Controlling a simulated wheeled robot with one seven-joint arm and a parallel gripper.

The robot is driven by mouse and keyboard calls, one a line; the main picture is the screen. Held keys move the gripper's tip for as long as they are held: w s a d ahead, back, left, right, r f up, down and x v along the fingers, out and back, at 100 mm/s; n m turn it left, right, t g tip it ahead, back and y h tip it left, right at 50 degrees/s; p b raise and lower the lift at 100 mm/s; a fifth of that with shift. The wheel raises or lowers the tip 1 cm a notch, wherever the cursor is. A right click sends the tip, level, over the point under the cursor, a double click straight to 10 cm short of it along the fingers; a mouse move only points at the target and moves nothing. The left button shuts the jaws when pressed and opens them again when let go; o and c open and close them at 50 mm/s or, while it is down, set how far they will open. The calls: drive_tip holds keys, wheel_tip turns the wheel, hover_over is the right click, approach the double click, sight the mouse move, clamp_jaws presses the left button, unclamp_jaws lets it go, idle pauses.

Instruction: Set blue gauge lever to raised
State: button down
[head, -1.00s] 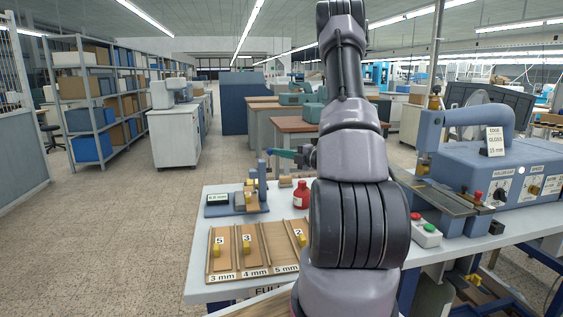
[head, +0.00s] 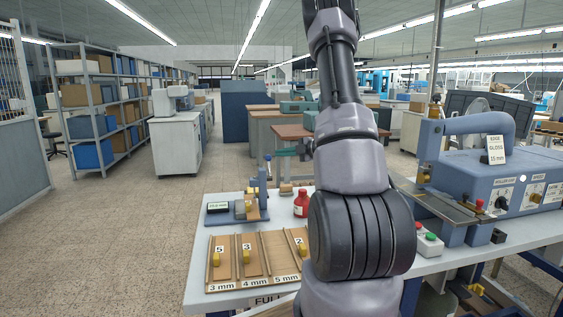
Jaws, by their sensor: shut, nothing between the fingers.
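The blue gauge (head: 262,183) stands at the back left of the white table in the head view, beside a small box with a green display (head: 218,207). A narrow blue piece, which looks like its lever (head: 267,160), shows upright above the post; its exact angle is too small to tell. My gripper (head: 281,153) reaches in from the right behind my arm, with its fingers pointing left. It is shut and empty, its tips close to the top of that blue piece. I cannot tell whether they touch.
A wooden tray (head: 208,273) with several marked lanes and yellow-tabbed pieces lies in front of the gauge. A red bottle (head: 301,206) stands right of it. A large blue machine (head: 515,180) fills the right side. My arm hides the table's middle.

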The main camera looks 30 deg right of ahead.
drive_tip(key=s+d+r, duration=0.5)
drive_tip(key=s+d, duration=0.1)
drive_tip(key=s, duration=0.2)
drive_tip(key=shift+s+d+r, duration=0.2)
drive_tip(key=shift+s+r, duration=0.05)
drive_tip(key=shift+r, duration=0.05)
drive_tip(key=s+a+r+n+g, duration=0.3)
drive_tip(key=s+a+n, duration=0.1)
drive_tip(key=a+n, duration=0.4)
drive_tip(key=s+a+r+n+g, duration=0.2)
drive_tip(key=s+a+n, duration=0.1)
drive_tip(key=a+n, duration=0.45)
drive_tip(key=s+a+r+n+g, duration=0.3)
drive_tip(key=s+a+n, duration=0.1)
drive_tip(key=a+n, duration=0.35)
drive_tip(key=s+a+r+n+t+h, duration=0.1)
drive_tip(key=s+n, duration=0.5)
drive_tip(key=n, duration=0.6)
drive_tip(key=s+a+r+n+t+h, duration=0.1)
drive_tip(key=s+a+r+n+h, duration=0.1)
drive_tip(key=s+n, duration=0.4)
drive_tip(key=r+n+h, duration=0.1)
drive_tip(key=n+h, duration=0.1)
drive_tip(key=n, duration=0.3)
drive_tip(key=shift+a+n+h, duration=0.35)
drive_tip(key=shift+n+h, duration=0.05)
